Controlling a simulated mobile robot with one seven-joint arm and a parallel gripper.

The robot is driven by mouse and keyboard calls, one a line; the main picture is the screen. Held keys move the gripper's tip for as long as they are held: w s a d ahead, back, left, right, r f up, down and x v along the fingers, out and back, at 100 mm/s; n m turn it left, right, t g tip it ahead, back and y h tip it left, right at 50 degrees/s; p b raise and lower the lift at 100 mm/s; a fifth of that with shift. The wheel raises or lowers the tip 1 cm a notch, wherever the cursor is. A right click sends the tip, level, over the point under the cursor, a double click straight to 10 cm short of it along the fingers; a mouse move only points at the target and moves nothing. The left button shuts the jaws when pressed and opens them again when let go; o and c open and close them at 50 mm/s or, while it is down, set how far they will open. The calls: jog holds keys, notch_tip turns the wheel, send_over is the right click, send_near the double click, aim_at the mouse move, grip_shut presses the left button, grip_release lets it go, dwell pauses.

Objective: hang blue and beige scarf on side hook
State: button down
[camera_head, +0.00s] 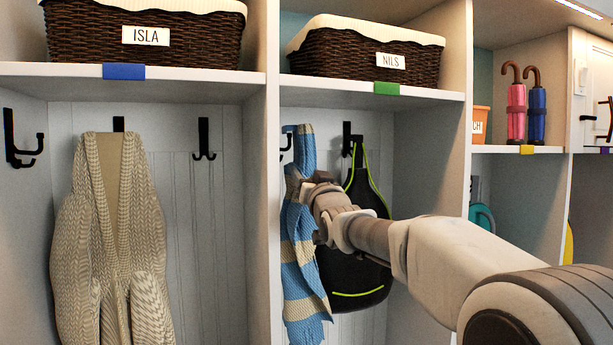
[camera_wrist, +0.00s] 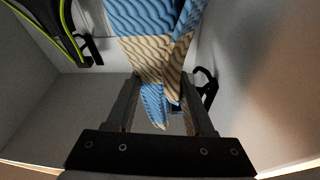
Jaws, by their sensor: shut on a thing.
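The blue and beige striped scarf (camera_head: 300,285) hangs down in the middle cubby, in front of its left wall. My gripper (camera_head: 303,187) is shut on the scarf near its upper part. In the wrist view the scarf (camera_wrist: 145,30) passes between the two fingers of the gripper (camera_wrist: 162,98). The black side hook (camera_head: 286,140) is on the cubby's left wall, partly hidden behind the scarf's top. The side hook also shows in the wrist view (camera_wrist: 207,84), close beside the right finger and the scarf. I cannot tell whether the scarf touches the hook.
A black bag with lime trim (camera_head: 350,270) hangs from the back hook (camera_head: 347,138). A shelf (camera_head: 330,86) with the NILS basket (camera_head: 360,62) is above. A divider (camera_head: 263,220) separates the left cubby, where a beige knit cardigan (camera_head: 110,230) hangs.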

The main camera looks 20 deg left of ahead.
jog(key=shift+f+b, duration=0.55)
jog(key=shift+b, duration=0.2)
jog(key=shift+c, duration=1)
grip_release()
jog(key=b+v, duration=0.2)
jog(key=b, duration=0.1)
jog(key=shift+s+d, duration=0.25)
jog(key=shift+d, duration=0.1)
jog(key=s+d+b, duration=0.5)
jog(key=s+d, duration=0.1)
jog(key=s, duration=0.2)
jog(key=shift+f, duration=0.2)
jog(key=shift+s+d, duration=0.1)
